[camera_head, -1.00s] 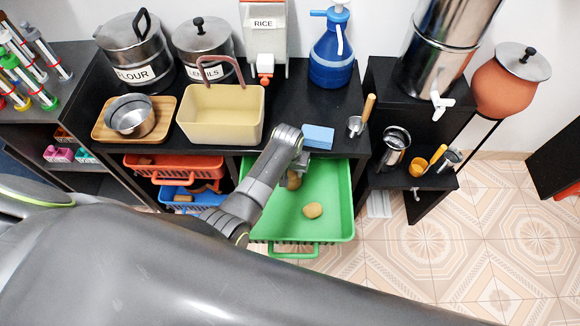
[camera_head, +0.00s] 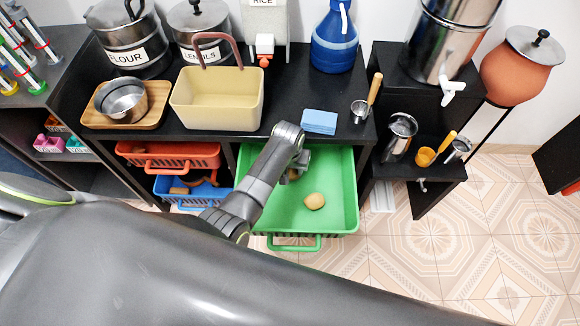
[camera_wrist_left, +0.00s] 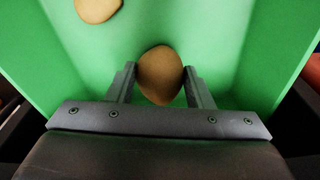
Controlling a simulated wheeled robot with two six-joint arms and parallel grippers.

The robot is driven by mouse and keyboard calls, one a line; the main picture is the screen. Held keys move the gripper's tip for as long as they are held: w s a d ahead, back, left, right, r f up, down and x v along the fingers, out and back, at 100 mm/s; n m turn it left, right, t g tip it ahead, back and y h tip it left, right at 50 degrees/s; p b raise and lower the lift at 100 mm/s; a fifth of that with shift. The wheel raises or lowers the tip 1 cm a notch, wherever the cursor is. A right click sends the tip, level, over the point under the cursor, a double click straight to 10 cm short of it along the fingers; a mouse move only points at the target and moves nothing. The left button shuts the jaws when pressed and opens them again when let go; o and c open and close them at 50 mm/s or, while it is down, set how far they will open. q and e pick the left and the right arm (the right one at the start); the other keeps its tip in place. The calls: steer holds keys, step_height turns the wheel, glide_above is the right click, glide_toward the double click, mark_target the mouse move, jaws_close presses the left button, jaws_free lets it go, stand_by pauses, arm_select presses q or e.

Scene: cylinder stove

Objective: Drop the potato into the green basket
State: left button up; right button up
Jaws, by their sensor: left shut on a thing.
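The green basket (camera_head: 346,205) is pulled out below the counter like a drawer. My left gripper (camera_head: 295,172) is inside or just over it, partly hidden by its own arm. In the left wrist view the gripper (camera_wrist_left: 160,88) is shut on a brown potato (camera_wrist_left: 160,72), with a finger on each side. In the head view only a little of this potato shows. A second potato (camera_head: 314,201) lies on the basket floor, apart from the gripper; it also shows in the left wrist view (camera_wrist_left: 97,8). My right gripper is not in view.
A cream basket (camera_head: 217,112) with a raised handle and a blue sponge (camera_head: 319,122) stand on the counter above. An orange basket (camera_head: 170,157) and a blue basket (camera_head: 185,188) are at the left. Tiled floor (camera_head: 420,250) is clear at the right.

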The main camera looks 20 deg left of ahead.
arm_select(q)
steer(key=o, duration=1.1)
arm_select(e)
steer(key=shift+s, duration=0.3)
arm_select(q)
step_height(320, 180, up, 17)
steer(key=s+p, duration=0.2)
steer(key=p, duration=0.1)
steer(key=shift+r, duration=0.15)
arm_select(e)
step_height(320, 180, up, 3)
